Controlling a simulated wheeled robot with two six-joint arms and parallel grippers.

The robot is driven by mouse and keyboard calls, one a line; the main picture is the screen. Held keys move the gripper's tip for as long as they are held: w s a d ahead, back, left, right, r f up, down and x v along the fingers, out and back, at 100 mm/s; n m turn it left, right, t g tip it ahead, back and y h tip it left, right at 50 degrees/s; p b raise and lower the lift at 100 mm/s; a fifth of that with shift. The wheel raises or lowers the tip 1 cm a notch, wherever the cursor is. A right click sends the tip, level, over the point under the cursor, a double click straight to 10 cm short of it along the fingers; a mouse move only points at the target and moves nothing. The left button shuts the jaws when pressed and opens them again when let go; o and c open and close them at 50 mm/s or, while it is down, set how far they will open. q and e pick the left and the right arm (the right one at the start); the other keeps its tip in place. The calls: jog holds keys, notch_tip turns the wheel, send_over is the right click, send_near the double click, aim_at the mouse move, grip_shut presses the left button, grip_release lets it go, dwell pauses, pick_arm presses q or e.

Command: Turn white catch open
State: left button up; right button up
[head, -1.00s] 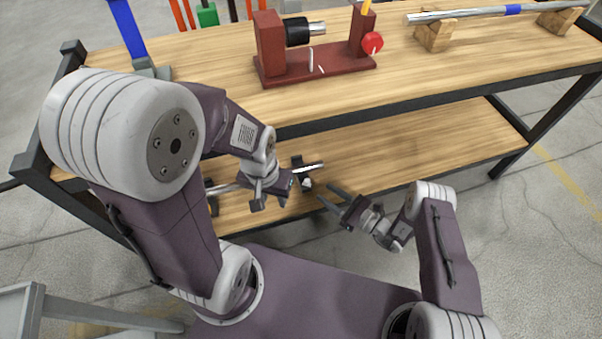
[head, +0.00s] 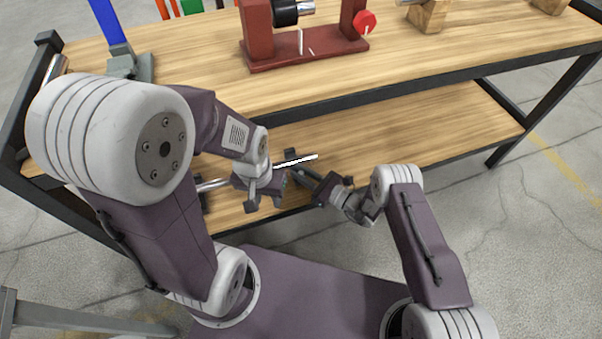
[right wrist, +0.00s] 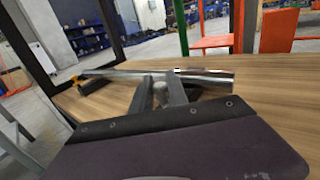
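A metal rod (head: 213,185) lies along black supports (head: 291,154) on the lower shelf; its bright right end shows past my grippers. A small pale post-like part, likely the white catch (right wrist: 160,93), stands in front of the rod in the right wrist view. It is hidden in the head view. My right gripper (head: 298,177) is at the rod's right part. Its fingers, in the right wrist view (right wrist: 159,88), stand apart on either side of the pale part; I cannot tell whether they touch it. My left gripper (head: 264,203) is open and empty, close in front of the rod.
The upper tabletop (head: 420,60) overhangs the lower shelf (head: 400,140) at the back. On it are a red stand (head: 300,55) with a red knob (head: 364,21), a blue upright (head: 106,22) and wooden blocks (head: 427,16). The lower shelf is clear on the right.

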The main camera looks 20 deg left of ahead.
grip_shut()
jog(key=shift+f+n+g+b, duration=0.15)
jog(key=shift+n+g+b, duration=0.2)
jog(key=shift+b, duration=0.3)
jog(key=n+g+b, duration=0.2)
jog(key=g+b, duration=0.2)
jog(key=n+g+y+b, duration=0.1)
jog(key=n+g+b, duration=0.2)
jog(key=g+b, duration=0.1)
jog(key=shift+f+b, duration=0.2)
jog(key=shift+b, duration=0.4)
jog(key=shift+r+n+g+b, duration=0.3)
jog(key=shift+n+g+b, duration=0.15)
jog(key=shift+g+b, duration=0.4)
jog(key=o, duration=0.8)
grip_release()
